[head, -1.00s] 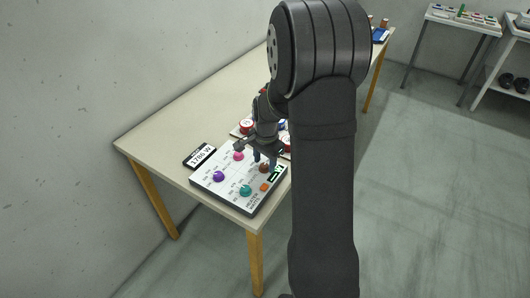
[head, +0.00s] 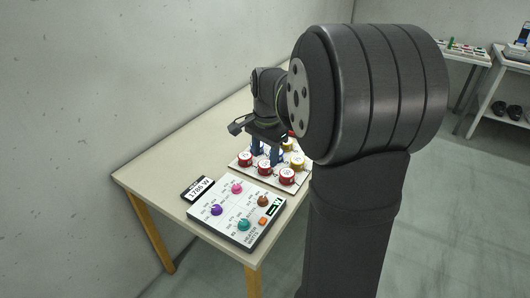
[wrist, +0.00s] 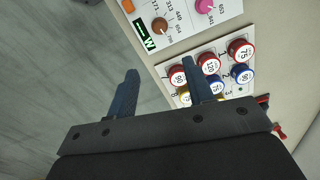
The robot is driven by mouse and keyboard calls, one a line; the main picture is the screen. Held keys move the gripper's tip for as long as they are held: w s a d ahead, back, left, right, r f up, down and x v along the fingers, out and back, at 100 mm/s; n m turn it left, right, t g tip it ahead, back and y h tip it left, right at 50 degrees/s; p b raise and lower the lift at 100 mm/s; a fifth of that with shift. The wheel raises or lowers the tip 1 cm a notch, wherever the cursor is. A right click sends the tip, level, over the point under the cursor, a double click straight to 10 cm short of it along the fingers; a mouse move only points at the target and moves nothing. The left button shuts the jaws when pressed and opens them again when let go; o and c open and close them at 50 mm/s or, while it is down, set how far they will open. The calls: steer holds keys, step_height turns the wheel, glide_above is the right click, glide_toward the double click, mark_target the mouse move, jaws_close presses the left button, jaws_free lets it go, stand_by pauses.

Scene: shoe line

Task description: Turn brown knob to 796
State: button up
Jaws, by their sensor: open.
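The brown knob (head: 263,200) sits at the right of a white control panel (head: 225,225). My gripper (head: 268,154) is open and empty, above the board of round pieces behind the panel, apart from the knob. In the wrist view my gripper (wrist: 160,68) shows its two blue fingers spread, with the knob beyond them.
The panel also has pink (head: 236,188), purple (head: 216,210) and teal (head: 243,224) knobs and an orange button (head: 262,221). A black-framed display (head: 198,190) reads about 1786 W. A board (head: 297,187) of red, blue and yellow round pieces lies behind the panel. The table's left part is clear.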

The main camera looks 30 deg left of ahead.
mark_target(263, 198)
stand_by(0.3)
steer(key=f+n, duration=0.2)
steer(key=f, duration=0.3)
steer(key=f+n, duration=0.2)
steer(key=f, duration=0.4)
steer(key=a+f+n, duration=0.1)
steer(key=f+n, duration=0.1)
steer(key=f, duration=0.4)
steer(key=shift+w+f+h, duration=0.1)
steer(key=shift+f+h, duration=0.1)
steer(key=shift+h, duration=0.1)
steer(key=c, duration=1)
